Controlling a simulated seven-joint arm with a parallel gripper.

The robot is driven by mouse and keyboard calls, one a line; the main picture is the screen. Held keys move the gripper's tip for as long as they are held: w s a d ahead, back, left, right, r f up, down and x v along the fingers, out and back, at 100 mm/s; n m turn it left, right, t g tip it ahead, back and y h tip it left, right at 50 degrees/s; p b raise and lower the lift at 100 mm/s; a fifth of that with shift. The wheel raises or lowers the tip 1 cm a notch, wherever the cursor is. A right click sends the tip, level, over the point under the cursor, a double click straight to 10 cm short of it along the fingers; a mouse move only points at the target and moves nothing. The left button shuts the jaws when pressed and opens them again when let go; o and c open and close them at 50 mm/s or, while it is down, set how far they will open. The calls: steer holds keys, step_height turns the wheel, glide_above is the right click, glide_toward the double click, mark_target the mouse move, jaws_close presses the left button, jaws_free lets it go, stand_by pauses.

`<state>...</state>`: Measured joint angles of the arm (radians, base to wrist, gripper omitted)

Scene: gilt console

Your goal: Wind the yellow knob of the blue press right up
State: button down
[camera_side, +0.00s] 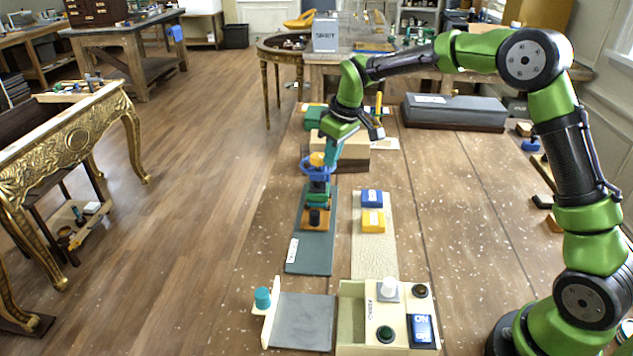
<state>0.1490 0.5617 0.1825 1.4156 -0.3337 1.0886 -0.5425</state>
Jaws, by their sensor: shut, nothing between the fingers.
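The blue press (317,173) stands upright on a dark grey-green board (309,262) left of the table's middle. Its yellow knob (316,159) shows at the top, small in this view. My gripper (328,162) comes down from the upper right with its fingers shut and empty, at the right side of the knob. Whether the fingertips touch the knob or the press I cannot tell. The fingers partly cover the press's upper right side.
A blue block (371,197) and a yellow block (373,221) lie on a cream mat (374,262) to the right. A wooden box (356,157) stands behind the press. A control panel (387,312) and a teal knob (262,298) are in front. The table's right-centre is clear.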

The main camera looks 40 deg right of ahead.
steer(key=shift+w+d, duration=0.15)
steer(key=shift+d, duration=0.05)
steer(key=shift+w+d, duration=0.2)
steer(key=shift+d, duration=0.15)
stand_by(0.4)
step_height(320, 180, up, 6)
steer(key=shift+s+d, duration=0.35)
stand_by(0.4)
